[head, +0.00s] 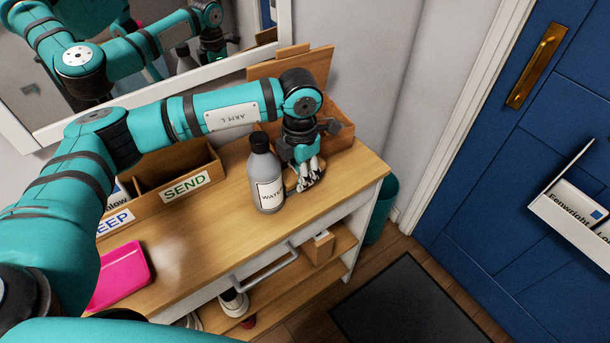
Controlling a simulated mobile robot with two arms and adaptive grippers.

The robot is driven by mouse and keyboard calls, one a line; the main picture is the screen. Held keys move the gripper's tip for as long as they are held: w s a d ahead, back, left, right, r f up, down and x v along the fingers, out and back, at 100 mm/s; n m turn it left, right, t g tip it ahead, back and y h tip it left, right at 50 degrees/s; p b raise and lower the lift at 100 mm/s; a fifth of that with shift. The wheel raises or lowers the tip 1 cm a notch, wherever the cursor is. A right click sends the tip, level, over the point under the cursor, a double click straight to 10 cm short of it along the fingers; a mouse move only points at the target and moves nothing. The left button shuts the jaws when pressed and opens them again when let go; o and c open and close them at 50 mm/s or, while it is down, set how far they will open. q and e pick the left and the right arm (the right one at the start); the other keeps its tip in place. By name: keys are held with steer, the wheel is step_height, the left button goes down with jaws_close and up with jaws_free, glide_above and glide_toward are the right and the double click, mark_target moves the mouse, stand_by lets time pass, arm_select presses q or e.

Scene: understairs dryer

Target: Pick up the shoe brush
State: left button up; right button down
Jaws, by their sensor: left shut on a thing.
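My left gripper (309,182) points down over the right end of the wooden console top, just right of the bottle. It is shut on a small brown wooden thing, which appears to be the shoe brush (291,185). Only a little of the brush shows beside the fingers, and its bristles are hidden. I cannot tell whether it touches the tabletop. My right gripper is not in view.
A grey WATER bottle (264,175) stands close left of my left gripper. An open wooden box (338,143) is behind it. The SEND tray (150,202) and a pink item (122,275) lie left. The front middle of the console top (215,245) is clear.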

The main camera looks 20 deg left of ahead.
arm_select(q)
jaws_close()
steer(key=shift+s, duration=0.1)
stand_by(0.3)
step_height(320, 180, up, 10)
steer(key=shift+r+b, duration=0.1)
steer(key=shift+b, duration=0.5)
steer(key=shift+c, duration=1.3)
jaws_free()
steer(key=o, duration=1.6)
step_height(320, 180, up, 12)
steer(key=shift+f, duration=0.1)
